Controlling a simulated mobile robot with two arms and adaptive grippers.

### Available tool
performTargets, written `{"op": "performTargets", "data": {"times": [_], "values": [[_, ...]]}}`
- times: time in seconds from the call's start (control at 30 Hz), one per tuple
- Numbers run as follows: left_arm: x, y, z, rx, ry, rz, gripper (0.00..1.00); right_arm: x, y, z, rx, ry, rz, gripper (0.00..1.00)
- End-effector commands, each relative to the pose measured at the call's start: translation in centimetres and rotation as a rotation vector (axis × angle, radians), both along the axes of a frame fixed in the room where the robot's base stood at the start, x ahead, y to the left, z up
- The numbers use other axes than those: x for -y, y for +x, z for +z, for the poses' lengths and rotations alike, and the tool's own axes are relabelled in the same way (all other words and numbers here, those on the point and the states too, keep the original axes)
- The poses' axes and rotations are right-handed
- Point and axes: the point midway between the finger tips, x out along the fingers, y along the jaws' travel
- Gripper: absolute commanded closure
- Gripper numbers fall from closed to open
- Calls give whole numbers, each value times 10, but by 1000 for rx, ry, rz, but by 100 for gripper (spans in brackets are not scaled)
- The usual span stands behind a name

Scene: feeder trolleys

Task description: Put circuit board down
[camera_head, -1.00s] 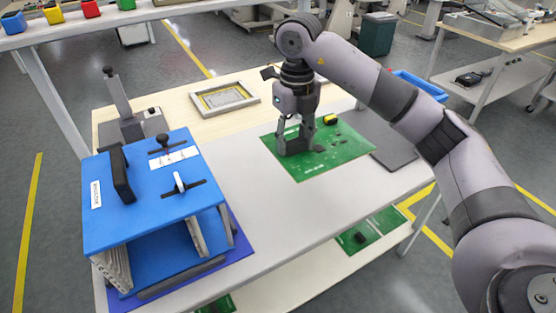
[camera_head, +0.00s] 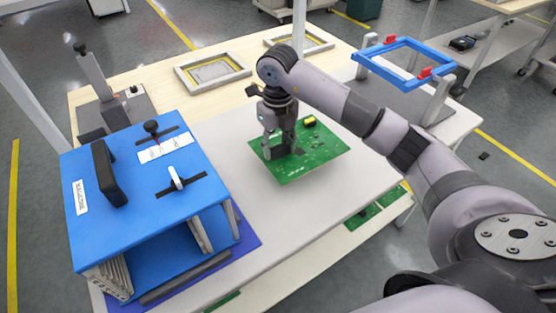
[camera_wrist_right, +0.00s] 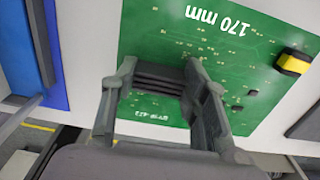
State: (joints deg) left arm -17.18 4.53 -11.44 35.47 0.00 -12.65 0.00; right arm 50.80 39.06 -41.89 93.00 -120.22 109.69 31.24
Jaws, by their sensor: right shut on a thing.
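The circuit board (camera_head: 318,160) is a green rectangle with white print and a yellow-black part, over the light table (camera_head: 215,140). In the right wrist view the board (camera_wrist_right: 225,70) shows "170 mm" print. My right gripper (camera_head: 282,152) points down at the board's left part. Its fingers are shut on a dark ribbed block (camera_wrist_right: 160,78) on the board, as the right wrist view shows. I cannot tell whether the board touches the table or hangs slightly above it. My left gripper is not in view.
A blue box fixture (camera_head: 130,220) with a black handle stands left of the board. A grey frame (camera_head: 213,70) lies behind. A blue frame with red clips (camera_head: 385,68) stands on posts at the back right. More green boards (camera_head: 375,208) lie on the lower shelf.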

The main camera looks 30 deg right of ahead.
Motion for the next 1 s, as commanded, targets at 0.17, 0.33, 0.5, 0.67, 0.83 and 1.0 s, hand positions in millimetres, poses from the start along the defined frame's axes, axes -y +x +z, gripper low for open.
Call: {"op": "performTargets", "data": {"times": [0.17,0.33,0.5,0.67,0.83,1.0], "values": [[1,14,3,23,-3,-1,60,0,1,-14,2,1,-1,100],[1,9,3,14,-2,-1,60,0,-1,-32,-2,0,0,100],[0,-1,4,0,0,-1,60,0,0,-55,0,0,-1,100],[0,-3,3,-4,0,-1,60,0,1,-57,3,-1,0,100],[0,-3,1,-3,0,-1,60,0,1,-60,2,-1,0,100],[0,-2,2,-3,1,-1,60,0,0,-59,1,0,0,48]]}}
